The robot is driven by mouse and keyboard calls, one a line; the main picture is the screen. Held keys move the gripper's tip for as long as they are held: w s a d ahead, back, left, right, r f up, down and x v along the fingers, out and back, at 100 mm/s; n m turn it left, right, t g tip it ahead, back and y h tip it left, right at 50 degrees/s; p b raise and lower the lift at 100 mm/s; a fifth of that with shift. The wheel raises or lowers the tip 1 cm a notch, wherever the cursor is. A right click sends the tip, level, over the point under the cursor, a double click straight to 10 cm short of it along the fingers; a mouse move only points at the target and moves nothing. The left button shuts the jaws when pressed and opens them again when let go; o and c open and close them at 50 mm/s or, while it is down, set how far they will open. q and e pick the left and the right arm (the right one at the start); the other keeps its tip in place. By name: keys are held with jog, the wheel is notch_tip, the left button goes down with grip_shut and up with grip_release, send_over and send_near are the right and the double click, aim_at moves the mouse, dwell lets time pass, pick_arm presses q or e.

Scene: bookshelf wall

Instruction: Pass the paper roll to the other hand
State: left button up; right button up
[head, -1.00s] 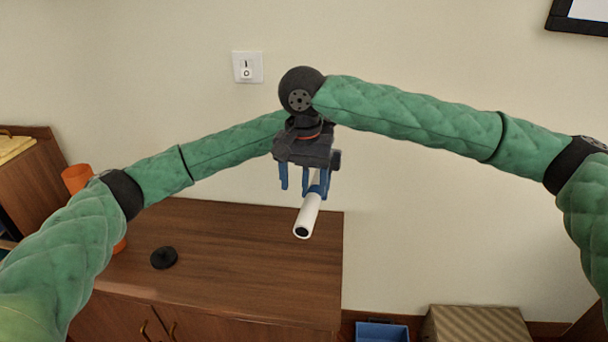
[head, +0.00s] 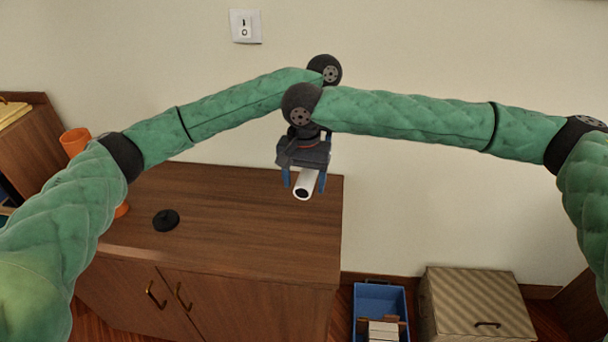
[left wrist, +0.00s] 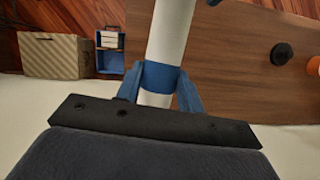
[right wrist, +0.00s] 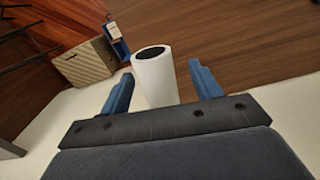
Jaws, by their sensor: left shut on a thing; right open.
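The white paper roll (head: 304,186) is held above the wooden cabinet, its dark hollow end facing me. My left gripper (left wrist: 160,88) is shut on it; the roll runs between its blue fingers in the left wrist view. In the head view that gripper is hidden behind my right one. My right gripper (head: 304,181) is open, with a finger on each side of the roll. In the right wrist view the roll (right wrist: 155,82) stands between the open fingers (right wrist: 160,74), with a gap showing on the right side.
The wooden cabinet top (head: 235,225) lies below, mostly clear. A black disc-shaped object (head: 166,220) and an orange cup (head: 75,141) are at the left. A blue crate (head: 357,300) and a striped box (head: 475,305) stand on the floor at the right.

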jog(key=shift+c, duration=0.4)
jog(key=c, duration=1)
pick_arm(q)
jog(key=o, duration=1.1)
pick_arm(e)
jog(key=shift+c, duration=0.2)
pick_arm(q)
jog(key=shift+r, duration=0.1)
